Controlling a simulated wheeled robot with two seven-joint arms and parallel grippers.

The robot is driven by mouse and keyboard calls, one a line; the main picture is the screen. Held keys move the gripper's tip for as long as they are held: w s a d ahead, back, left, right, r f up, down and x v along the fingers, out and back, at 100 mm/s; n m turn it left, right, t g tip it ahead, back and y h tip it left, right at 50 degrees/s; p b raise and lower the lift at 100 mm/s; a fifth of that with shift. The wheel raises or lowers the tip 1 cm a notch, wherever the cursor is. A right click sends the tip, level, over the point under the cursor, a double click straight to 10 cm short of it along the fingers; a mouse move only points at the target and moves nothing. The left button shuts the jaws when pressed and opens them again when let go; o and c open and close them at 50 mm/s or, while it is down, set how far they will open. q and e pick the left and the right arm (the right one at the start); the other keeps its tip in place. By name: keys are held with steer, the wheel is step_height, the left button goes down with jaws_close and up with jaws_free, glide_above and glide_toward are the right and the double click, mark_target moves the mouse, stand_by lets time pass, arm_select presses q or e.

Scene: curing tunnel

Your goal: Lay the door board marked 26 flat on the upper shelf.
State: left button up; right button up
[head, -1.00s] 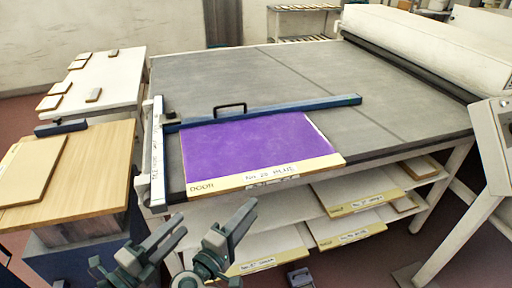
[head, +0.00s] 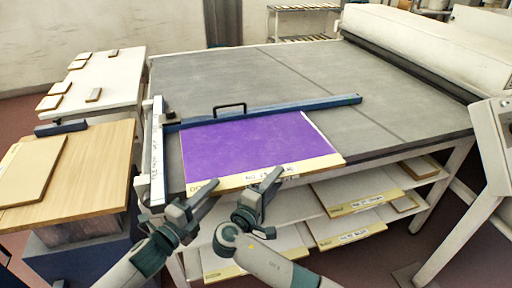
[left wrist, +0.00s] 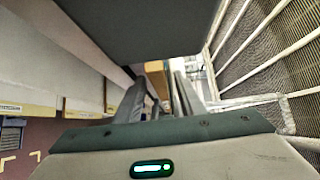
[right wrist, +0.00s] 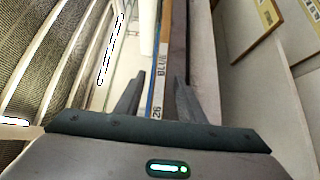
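The door board marked 26 (head: 250,145) is purple with a pale, labelled front strip. It lies flat at the front edge of the grey table, slightly overhanging. Its label shows in the right wrist view (right wrist: 158,100). My left gripper (head: 208,195) is at the left part of that strip, fingers apart. My right gripper (head: 270,184) is at the strip's middle, fingers apart, with the labelled edge showing between them. I cannot tell whether either touches the board. The upper shelf (head: 292,205) is white, under the table, partly hidden by my right gripper.
A blue bar (head: 290,108) with a handle lies across behind the board. A labelled board (head: 357,192) lies on the upper shelf's right part; others (head: 345,230) lie lower. A wooden side table (head: 100,165) stands left.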

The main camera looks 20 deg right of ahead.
arm_select(q)
steer(key=shift+w+d, duration=0.25)
steer(key=shift+d, duration=0.05)
arm_select(e)
steer(key=shift+w+d, duration=0.25)
steer(key=shift+d, duration=0.05)
arm_select(q)
jaws_close()
arm_select(e)
jaws_close()
steer(key=shift+f, duration=0.1)
stand_by(0.7)
arm_select(q)
steer(key=shift+r, duration=0.2)
arm_select(e)
steer(key=shift+r, duration=0.2)
